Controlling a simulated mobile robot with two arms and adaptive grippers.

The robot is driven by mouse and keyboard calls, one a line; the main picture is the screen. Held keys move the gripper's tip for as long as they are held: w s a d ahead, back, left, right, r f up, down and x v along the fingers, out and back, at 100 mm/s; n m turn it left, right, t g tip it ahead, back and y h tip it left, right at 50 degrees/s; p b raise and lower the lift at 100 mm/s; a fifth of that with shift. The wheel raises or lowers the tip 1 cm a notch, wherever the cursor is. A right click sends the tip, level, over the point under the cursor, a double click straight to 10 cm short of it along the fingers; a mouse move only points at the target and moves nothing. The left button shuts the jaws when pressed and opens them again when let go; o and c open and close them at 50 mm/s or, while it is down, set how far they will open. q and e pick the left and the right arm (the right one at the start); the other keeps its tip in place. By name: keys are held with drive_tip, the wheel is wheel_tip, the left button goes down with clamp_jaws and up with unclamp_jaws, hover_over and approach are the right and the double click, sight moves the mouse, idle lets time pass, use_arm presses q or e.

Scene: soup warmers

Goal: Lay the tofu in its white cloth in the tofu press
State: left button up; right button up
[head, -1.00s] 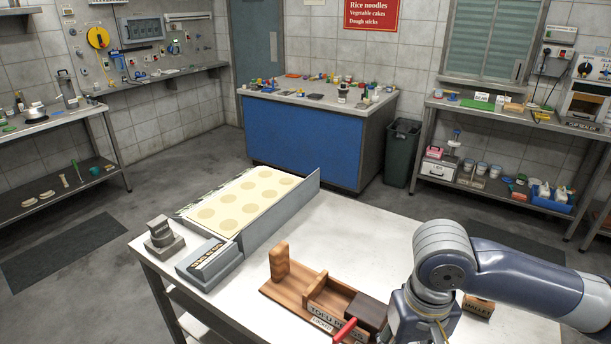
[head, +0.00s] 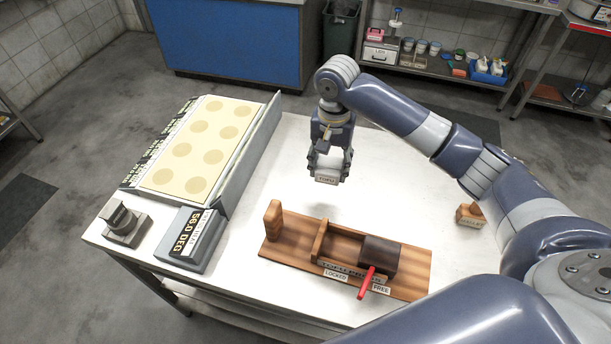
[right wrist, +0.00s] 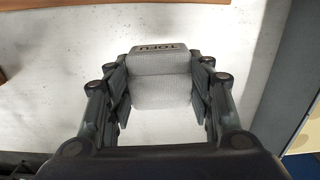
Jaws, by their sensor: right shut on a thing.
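My right gripper (head: 328,166) is shut on the tofu (head: 326,179), a whitish cloth-wrapped block with a small TOFU label. It holds the tofu above the white table, behind the press. In the right wrist view the tofu (right wrist: 162,85) sits between the two fingers. The wooden tofu press (head: 283,246) lies on the table in front of the gripper. Its open trough (head: 343,246) is left of a dark block (head: 380,254). A red lever (head: 367,282) at the front points down between the LOCKED and FREE labels, nearer FREE. My left gripper is not in view.
A wooden mallet (head: 470,215) lies right. The table (head: 270,190) is clear around the press.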

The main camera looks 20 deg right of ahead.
sight(326, 197)
drive_tip(key=shift+w+f, duration=0.6)
drive_tip(key=shift+f, duration=0.3)
drive_tip(key=f, duration=0.2)
drive_tip(key=f+p, duration=0.1)
drive_tip(key=shift+s+d+f, duration=0.2)
drive_tip(key=shift+s+f, duration=0.2)
drive_tip(key=shift+f, duration=0.4)
wheel_tip(326, 197, down, 3)
drive_tip(key=shift+w+a+f, duration=0.1)
drive_tip(key=shift+w+f, duration=0.05)
drive_tip(key=shift+f, duration=0.2)
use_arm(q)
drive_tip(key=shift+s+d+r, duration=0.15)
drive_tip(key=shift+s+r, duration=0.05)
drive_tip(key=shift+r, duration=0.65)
use_arm(e)
drive_tip(key=shift+f, duration=0.15)
drive_tip(key=o, duration=1)
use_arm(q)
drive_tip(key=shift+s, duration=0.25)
use_arm(e)
drive_tip(key=shift+o, duration=0.6)
